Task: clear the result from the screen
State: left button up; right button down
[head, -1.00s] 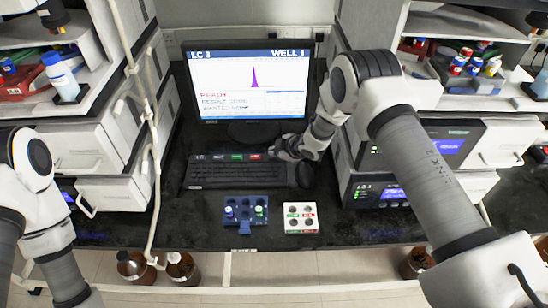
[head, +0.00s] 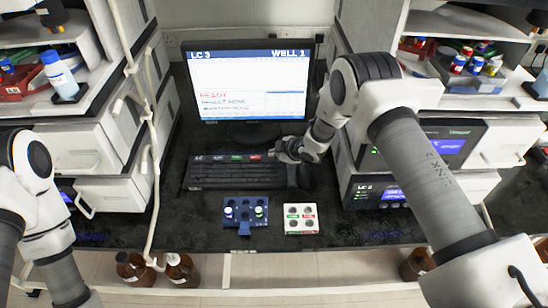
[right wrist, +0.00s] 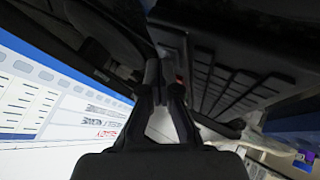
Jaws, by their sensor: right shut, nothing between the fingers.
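The monitor (head: 250,82) stands at the back middle. Its screen reads "LC 3", "WELL 1" and a red "READY"; a line below appears to read "RESULT NONE", and the plot area is blank. The screen also shows slanted in the right wrist view (right wrist: 45,95). The black keyboard (head: 235,175) lies in front of the monitor, with a strip of coloured buttons (head: 237,157) along its back edge. My right gripper (head: 279,154) is shut and empty at the strip's right end; whether it touches a button is unclear. Its closed fingers also show in the right wrist view (right wrist: 160,75). My left gripper is out of view.
A blue vial rack (head: 245,215) and a white rack (head: 300,218) sit before the keyboard. A dark mouse (head: 304,176) lies right of it. Instrument stacks flank the bench, and a pale tube (head: 155,180) hangs at left. Brown bottles (head: 182,268) stand below the front edge.

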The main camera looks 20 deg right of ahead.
jog(key=shift+r+p, duration=0.5)
jog(key=shift+r, duration=0.35)
jog(key=shift+r+p, duration=1.65)
jog(key=shift+r, duration=0.8)
